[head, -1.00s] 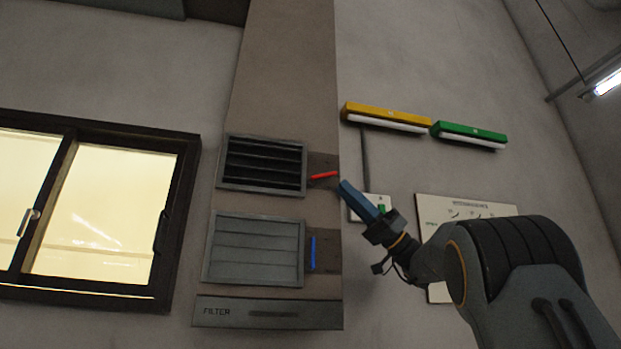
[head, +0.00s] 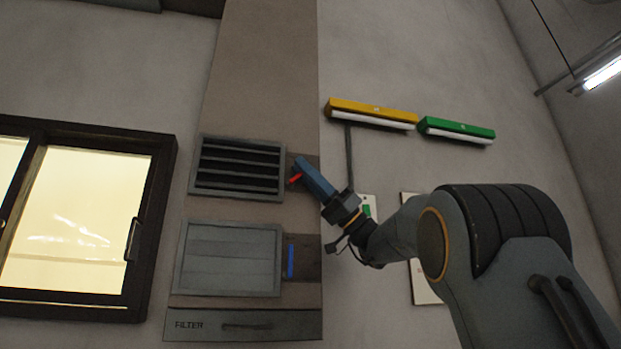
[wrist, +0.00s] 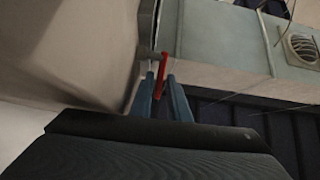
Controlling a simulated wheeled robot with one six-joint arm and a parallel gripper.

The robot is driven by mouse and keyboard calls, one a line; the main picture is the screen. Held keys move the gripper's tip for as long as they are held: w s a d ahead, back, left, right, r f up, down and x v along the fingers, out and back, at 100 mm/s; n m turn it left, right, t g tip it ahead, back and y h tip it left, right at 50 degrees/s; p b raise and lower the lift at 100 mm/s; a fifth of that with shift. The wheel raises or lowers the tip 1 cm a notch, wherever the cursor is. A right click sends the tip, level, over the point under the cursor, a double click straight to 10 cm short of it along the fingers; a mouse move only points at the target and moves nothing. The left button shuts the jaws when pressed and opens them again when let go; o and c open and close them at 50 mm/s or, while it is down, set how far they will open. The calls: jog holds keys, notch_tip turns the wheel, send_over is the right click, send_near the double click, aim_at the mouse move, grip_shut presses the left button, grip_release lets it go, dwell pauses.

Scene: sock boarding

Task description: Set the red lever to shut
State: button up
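The red lever (head: 296,178) sits at the right side of the upper vent (head: 238,167), whose slats stand open with dark gaps. Only a short part of the lever shows in the head view, because my gripper (head: 299,163) covers the rest. In the wrist view, the red lever (wrist: 162,65) rises between the tips of my two blue fingers (wrist: 161,82). The fingers are apart, with a gap around the lever, and I cannot tell whether either touches it.
Below are a lower vent (head: 228,259) with closed slats, a vertical blue lever (head: 291,261) and a filter panel (head: 242,326). A yellow lamp (head: 372,108) and a green lamp (head: 456,127) hang on the wall at upper right. A window (head: 84,215) is at left.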

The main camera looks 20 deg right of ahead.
jog(key=shift+w+f, duration=0.2)
jog(key=shift+f, duration=0.05)
grip_shut()
jog(key=shift+d+r, duration=0.1)
jog(key=shift+r+h+b, duration=0.15)
jog(key=shift+h+b, duration=0.3)
jog(key=shift+h, duration=0.15)
jog(key=shift+a+r+h, duration=0.3)
jog(key=shift+r+h, duration=0.05)
jog(key=shift+h, duration=0.35)
jog(key=shift+s+a+r+h+p, duration=0.1)
jog(key=shift+a+r+h+p, duration=0.15)
jog(key=shift+h+p, duration=0.5)
jog(key=shift+a+h+p, duration=0.1)
jog(key=shift+h+p, duration=0.15)
jog(key=shift+p, duration=0.2)
grip_release()
